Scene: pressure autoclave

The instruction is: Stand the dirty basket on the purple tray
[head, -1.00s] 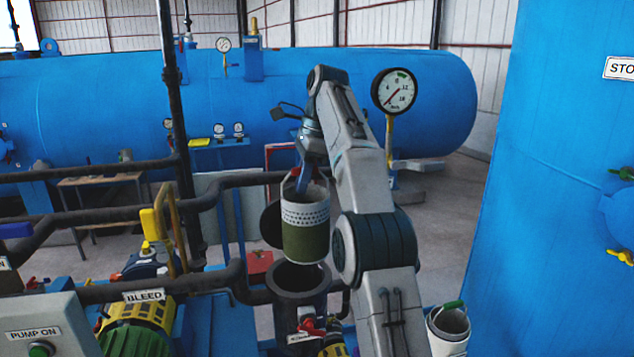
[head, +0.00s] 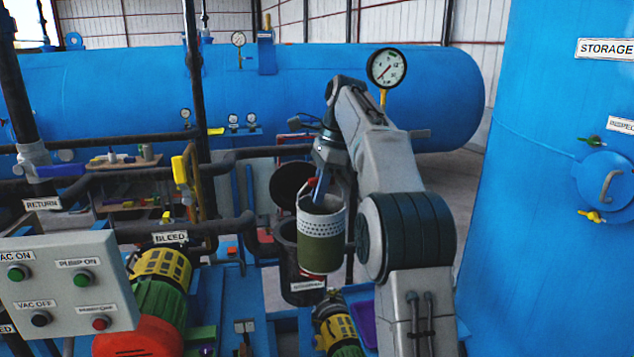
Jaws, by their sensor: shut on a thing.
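The dirty basket (head: 321,240) is a round can, olive green below and pale with rows of small holes above. It hangs upright in the air from its handle. My gripper (head: 317,193) is shut on that handle at the top; its fingers are partly hidden. The basket hangs in front of a dark open pot (head: 288,262), hiding part of it. The purple tray (head: 366,318) shows only as a small patch low in the picture, to the right of and below the basket; my arm hides much of it.
The pot's round black lid (head: 291,187) stands open behind the basket. A yellow and green pump (head: 338,325) is just left of the tray. A control panel (head: 68,283) and a larger pump (head: 158,283) are at left. A blue storage tank (head: 555,200) stands at right.

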